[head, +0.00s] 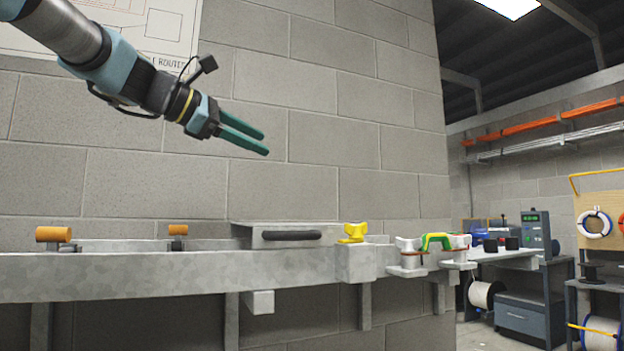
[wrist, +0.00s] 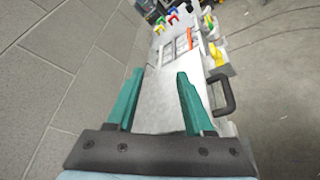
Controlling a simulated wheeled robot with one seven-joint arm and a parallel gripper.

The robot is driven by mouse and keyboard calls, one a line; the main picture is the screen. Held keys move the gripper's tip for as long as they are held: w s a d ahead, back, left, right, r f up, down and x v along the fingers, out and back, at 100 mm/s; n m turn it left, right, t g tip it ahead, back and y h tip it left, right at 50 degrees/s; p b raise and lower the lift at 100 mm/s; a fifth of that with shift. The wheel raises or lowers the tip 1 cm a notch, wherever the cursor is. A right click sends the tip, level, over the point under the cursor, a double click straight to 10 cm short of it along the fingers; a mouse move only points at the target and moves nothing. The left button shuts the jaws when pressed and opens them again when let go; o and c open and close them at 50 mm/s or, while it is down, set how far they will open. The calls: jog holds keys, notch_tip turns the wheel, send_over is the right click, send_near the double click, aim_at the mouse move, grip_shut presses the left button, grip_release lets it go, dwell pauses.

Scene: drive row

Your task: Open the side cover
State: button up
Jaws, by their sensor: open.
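A grey metal cover (head: 258,240) with a black bar handle (head: 291,235) sits on the metal trunking along the wall; it looks closed. A yellow knob (head: 354,231) stands just right of it. In the wrist view the handle (wrist: 227,92) shows right of my fingers, with the yellow knob (wrist: 217,54) beyond it. My gripper (head: 266,143) is open and empty, in the air above the cover and apart from it, fingers pointing right and slightly down. In the wrist view a pale flat surface shows between the fingertips (wrist: 160,74).
The grey trunking (head: 130,276) runs along the block wall, with two orange knobs (head: 53,234) at left. A green and yellow piece (head: 436,240) between white fittings is at right. A workbench (head: 505,262) and cable reels stand farther right. The air around my gripper is free.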

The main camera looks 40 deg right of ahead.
jog(key=p+x, duration=0.2)
jog(key=x, duration=0.8)
jog(key=shift+s+d+f+m, duration=0.2)
jog(key=shift+d+f+m, duration=0.1)
jog(key=shift+m, duration=0.1)
grip_shut()
dwell(0.5)
jog(key=c, duration=0.8)
grip_release()
jog(key=o, duration=0.8)
